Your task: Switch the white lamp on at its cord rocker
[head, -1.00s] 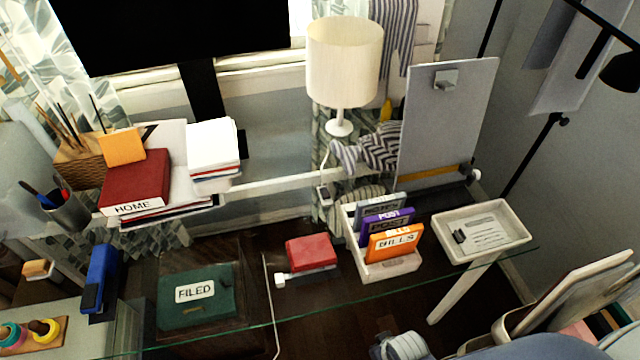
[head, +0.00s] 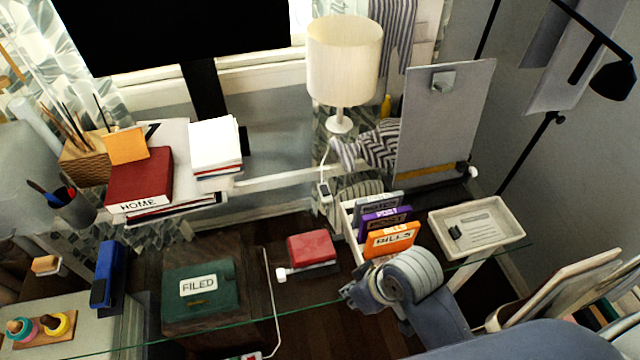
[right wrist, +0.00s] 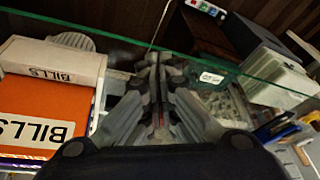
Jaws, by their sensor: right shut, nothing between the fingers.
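The white lamp (head: 344,62) stands upright at the back of the glass desk in the head view. Its thin pale cord (head: 324,158) runs down from the base to a small dark-and-white piece (head: 325,191), which looks like the rocker. Its on or off position is too small to tell. My right gripper (head: 352,291) is at the front of the desk, near the letter holder and well short of the rocker. Its fingers are shut and empty, as the right wrist view (right wrist: 153,62) also shows. My left gripper is not in view.
The letter holder (head: 378,268) with its orange BILLS folder (head: 390,241) stands beside my right gripper. A red stapler-like block (head: 311,247), a paper tray (head: 500,222) and an upright grey board (head: 445,120) are close by. The glass edge runs just below my gripper.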

